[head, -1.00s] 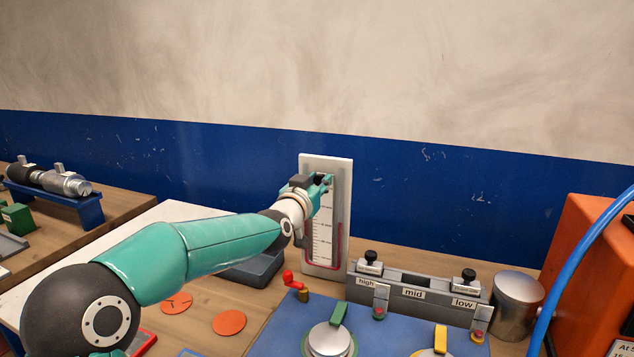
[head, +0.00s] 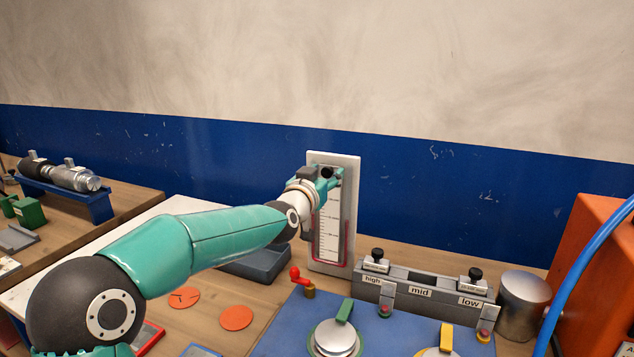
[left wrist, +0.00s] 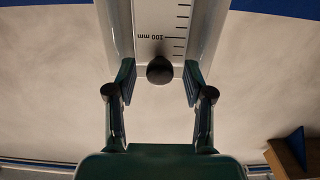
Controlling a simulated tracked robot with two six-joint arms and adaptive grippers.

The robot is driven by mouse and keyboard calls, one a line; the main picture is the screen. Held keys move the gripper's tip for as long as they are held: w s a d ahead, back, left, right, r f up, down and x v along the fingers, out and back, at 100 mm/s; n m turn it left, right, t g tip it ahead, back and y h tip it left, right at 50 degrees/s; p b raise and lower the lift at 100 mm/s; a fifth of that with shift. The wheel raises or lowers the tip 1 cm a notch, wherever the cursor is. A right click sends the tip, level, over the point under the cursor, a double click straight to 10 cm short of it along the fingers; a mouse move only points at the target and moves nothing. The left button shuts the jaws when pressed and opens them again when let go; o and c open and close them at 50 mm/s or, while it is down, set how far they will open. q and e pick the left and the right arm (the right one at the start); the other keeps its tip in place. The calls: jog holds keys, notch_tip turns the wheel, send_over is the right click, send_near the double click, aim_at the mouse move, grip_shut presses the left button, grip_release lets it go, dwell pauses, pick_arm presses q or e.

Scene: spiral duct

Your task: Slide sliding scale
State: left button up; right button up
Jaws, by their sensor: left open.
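The sliding scale (head: 328,228) is a tall pale board with a white tick-marked strip, upright against the blue part of the wall in the head view. In the left wrist view the scale (left wrist: 166,18) shows upside down, with a "100 mm" mark. A round black knob (left wrist: 160,70) sits by that mark. My left gripper (head: 328,172) is at the top of the board. In the left wrist view its two fingers (left wrist: 160,82) are apart, one on each side of the knob, with a gap on both sides. My right gripper is not in view.
A grey block (head: 420,291) labelled high, mid and low stands right of the scale, beside a metal cylinder (head: 523,305). A blue panel (head: 285,325) with dials and a red-knobbed crank (head: 296,273) is in front. An orange box (head: 590,260) and blue hose stand far right.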

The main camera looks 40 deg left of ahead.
pick_arm(q)
jog(key=v, duration=1.1)
jog(key=shift+s, duration=0.35)
